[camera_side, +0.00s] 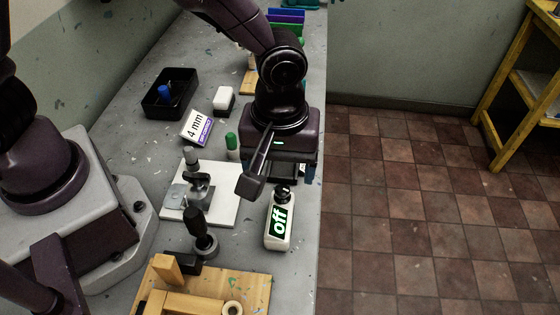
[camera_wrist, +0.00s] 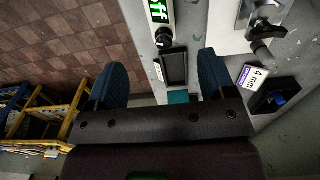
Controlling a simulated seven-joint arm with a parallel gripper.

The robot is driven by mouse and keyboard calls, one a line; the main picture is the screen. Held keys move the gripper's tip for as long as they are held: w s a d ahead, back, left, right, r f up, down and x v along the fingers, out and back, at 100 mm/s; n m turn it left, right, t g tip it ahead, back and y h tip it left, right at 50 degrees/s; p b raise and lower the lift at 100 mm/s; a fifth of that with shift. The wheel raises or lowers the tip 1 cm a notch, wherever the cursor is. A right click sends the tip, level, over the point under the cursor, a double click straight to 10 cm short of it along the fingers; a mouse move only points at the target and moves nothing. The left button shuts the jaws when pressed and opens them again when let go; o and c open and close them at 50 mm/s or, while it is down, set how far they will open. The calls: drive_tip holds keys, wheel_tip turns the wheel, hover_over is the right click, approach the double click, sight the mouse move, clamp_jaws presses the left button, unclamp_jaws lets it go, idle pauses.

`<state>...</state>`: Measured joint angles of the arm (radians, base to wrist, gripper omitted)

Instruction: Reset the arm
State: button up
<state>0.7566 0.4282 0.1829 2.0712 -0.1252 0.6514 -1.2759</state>
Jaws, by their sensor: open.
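My gripper (camera_side: 284,176) points down over the right part of the grey bench, beside its edge. Its two blue fingers stand wide apart in the wrist view (camera_wrist: 160,68), with nothing held between them. The display also shows, cut off, at the top of the wrist view (camera_wrist: 159,10). A dark rectangular panel (camera_wrist: 174,68) appears between the fingers; I cannot tell whether it is joined to the box.
A white plate with a metal clamp (camera_side: 226,208), a "4 mm" box (camera_side: 196,128), a green-capped bottle (camera_side: 232,141) and a black bin (camera_side: 157,103) stand to the left. A wooden fixture (camera_side: 245,288) is at the front. The bench's right edge drops to tiled floor.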

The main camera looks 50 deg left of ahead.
drive_tip(key=s+a+r+m+t, duration=0.2)
drive_tip(key=s+a+r+m, duration=0.2)
drive_tip(key=a+r, duration=0.5)
drive_tip(key=s+a+r+m+t, duration=0.3)
drive_tip(key=s+a+r+m, duration=0.2)
drive_tip(key=a+r, duration=0.5)
drive_tip(key=shift+s+a+t, duration=0.2)
drive_tip(key=shift+a+t, duration=0.1)
drive_tip(key=shift+a, duration=0.1)
